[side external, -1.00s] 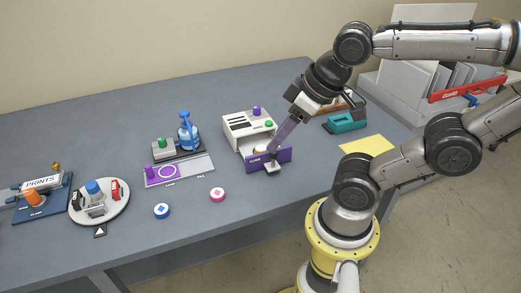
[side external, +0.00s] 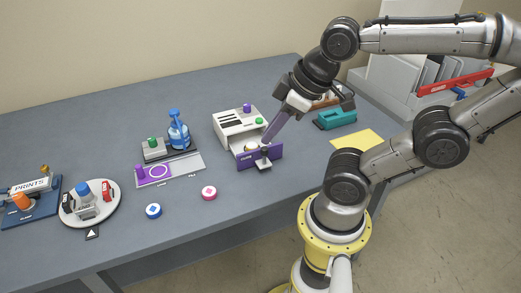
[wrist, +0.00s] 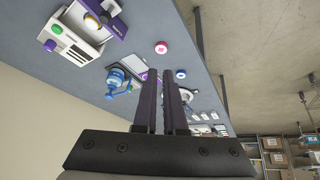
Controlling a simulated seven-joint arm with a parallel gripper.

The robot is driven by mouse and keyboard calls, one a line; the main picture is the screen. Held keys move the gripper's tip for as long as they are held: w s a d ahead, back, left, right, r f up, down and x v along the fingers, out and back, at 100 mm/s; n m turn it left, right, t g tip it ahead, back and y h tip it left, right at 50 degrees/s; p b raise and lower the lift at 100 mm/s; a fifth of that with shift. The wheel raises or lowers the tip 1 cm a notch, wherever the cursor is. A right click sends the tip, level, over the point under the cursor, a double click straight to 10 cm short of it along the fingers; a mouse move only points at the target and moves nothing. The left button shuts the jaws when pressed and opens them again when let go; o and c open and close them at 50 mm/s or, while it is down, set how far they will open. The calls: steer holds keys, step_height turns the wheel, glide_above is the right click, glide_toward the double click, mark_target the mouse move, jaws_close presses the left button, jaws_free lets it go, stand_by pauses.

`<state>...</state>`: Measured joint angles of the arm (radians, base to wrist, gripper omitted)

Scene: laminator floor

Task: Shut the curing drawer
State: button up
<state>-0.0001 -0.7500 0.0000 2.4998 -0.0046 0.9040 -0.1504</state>
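The curing drawer has a purple front (side external: 246,162) and sticks out, open, from a white unit (side external: 228,126) on the table. A small pale thing (side external: 249,147) shows inside it. A grey handle (side external: 264,165) is on its front. My gripper (side external: 268,143) points down at the drawer front and overlaps it in the side view; touching cannot be told there. In the wrist view, my gripper (wrist: 163,75) has its fingers close together with nothing seen between them. The purple front (wrist: 112,22) and white unit (wrist: 78,30) show up and left, apart from the fingertips.
A blue bottle (side external: 178,135), a sliding purple-knobbed plate (side external: 185,168) and pink (side external: 209,193) and blue (side external: 153,211) buttons are left of the drawer. A teal tool (side external: 338,118) and yellow sheet (side external: 357,139) are right. Table in front of the drawer is clear.

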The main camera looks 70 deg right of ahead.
steer(key=n, duration=0.4)
steer(key=shift+d, duration=0.4)
jaws_close()
steer(key=w+d+f+n+g+h, duration=0.1)
steer(key=w+d+f+n, duration=0.1)
steer(key=d+f+n, duration=0.3)
steer(key=w+d+f+n+g+h, duration=0.2)
steer(key=d+f+n, duration=0.2)
steer(key=f+n, duration=0.5)
steer(key=shift+d+f+n, duration=0.35)
steer(key=shift+f+n, duration=0.05)
steer(key=shift+n, duration=2.3)
steer(key=shift+w, duration=0.1)
